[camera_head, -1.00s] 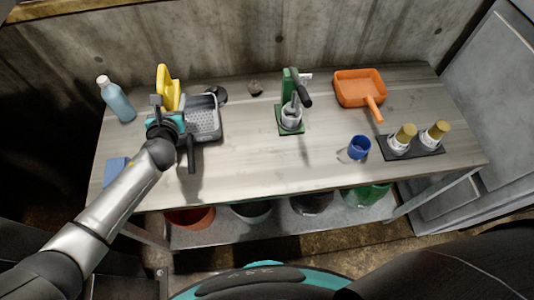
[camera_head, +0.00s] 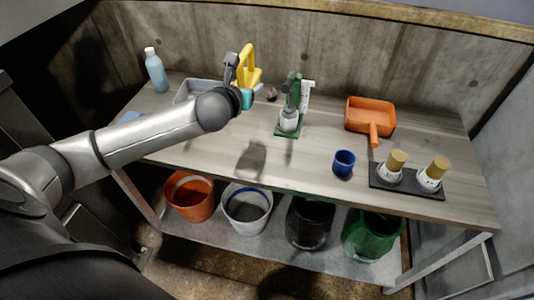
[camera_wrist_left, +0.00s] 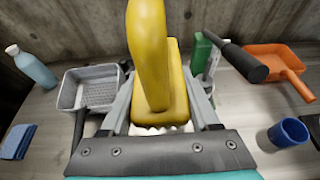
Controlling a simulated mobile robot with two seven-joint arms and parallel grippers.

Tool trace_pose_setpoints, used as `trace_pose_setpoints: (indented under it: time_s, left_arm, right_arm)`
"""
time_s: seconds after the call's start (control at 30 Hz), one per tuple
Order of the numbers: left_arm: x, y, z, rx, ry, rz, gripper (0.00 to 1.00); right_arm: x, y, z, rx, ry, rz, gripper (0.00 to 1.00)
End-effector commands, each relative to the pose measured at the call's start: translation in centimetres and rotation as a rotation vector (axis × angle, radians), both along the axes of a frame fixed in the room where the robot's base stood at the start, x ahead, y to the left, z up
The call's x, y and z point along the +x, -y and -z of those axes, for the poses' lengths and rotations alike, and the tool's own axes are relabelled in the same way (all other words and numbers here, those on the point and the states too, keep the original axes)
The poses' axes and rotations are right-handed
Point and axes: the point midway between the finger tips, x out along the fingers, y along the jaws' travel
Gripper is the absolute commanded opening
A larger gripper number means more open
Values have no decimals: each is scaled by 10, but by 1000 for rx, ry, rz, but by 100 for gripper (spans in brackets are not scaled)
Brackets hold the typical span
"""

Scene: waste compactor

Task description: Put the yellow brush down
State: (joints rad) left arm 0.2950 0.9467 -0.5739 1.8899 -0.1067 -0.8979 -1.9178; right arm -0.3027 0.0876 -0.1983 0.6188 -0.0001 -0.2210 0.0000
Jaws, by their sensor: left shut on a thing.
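The yellow brush (camera_head: 249,68) is held in my left gripper (camera_head: 236,76), above the back of the table. In the left wrist view the yellow brush (camera_wrist_left: 158,85) stands between the two fingers of my left gripper (camera_wrist_left: 160,110), handle up, with white bristles just showing below its body. The fingers are shut on it. In the head view my left arm covers part of the table below the brush, so I cannot tell how high the bristles are. My right gripper is not in view.
A grey tray (camera_wrist_left: 88,88) stands left of the brush, with a blue bottle (camera_head: 156,70) beyond it. A green press (camera_head: 290,105) stands close on the right. An orange dustpan (camera_head: 371,116), blue cup (camera_head: 343,162) and two gold-topped items (camera_head: 396,162) are further right. The front middle is clear.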

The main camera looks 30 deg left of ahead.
Motion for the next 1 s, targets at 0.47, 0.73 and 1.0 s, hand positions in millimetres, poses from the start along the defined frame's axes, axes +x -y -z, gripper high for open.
trace_pose_setpoints:
  time_s: [0.47, 0.73, 1.0]
  left_arm:
    - [-1, 1, 126, -3, -3, -2, 0]
    - [0, 0, 153, -1, 0, 1, 0]
    - [-1, 0, 189, -4, -3, -1, 0]
  right_arm:
    - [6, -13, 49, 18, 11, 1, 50]
    - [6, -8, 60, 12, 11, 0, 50]
    - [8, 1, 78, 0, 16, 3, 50]
